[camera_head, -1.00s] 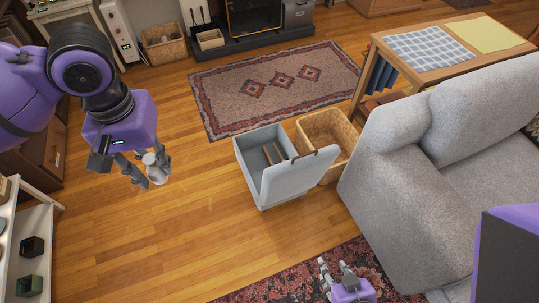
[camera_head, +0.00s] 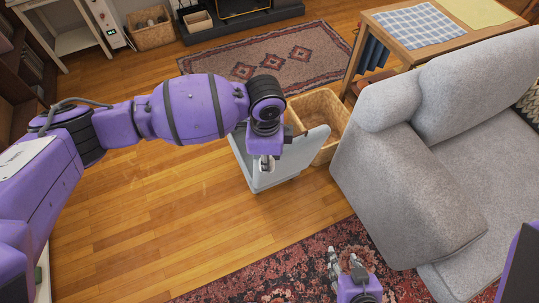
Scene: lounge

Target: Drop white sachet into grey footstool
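The grey footstool (camera_head: 282,172) stands on the wood floor, a box with its grey lid raised on the near right side. My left arm reaches across from the left and hides much of its inside. My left gripper (camera_head: 267,163) points down over the footstool, with a small pale thing at its fingers that fits the white sachet (camera_head: 266,165); its outline is mostly hidden. My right gripper (camera_head: 343,258) is low at the bottom, over the patterned rug, its fingers apart and empty.
A wicker basket (camera_head: 322,110) stands right behind the footstool. A grey armchair (camera_head: 405,190) fills the right side, with a wooden table (camera_head: 400,48) behind it. The floor left of the footstool is clear.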

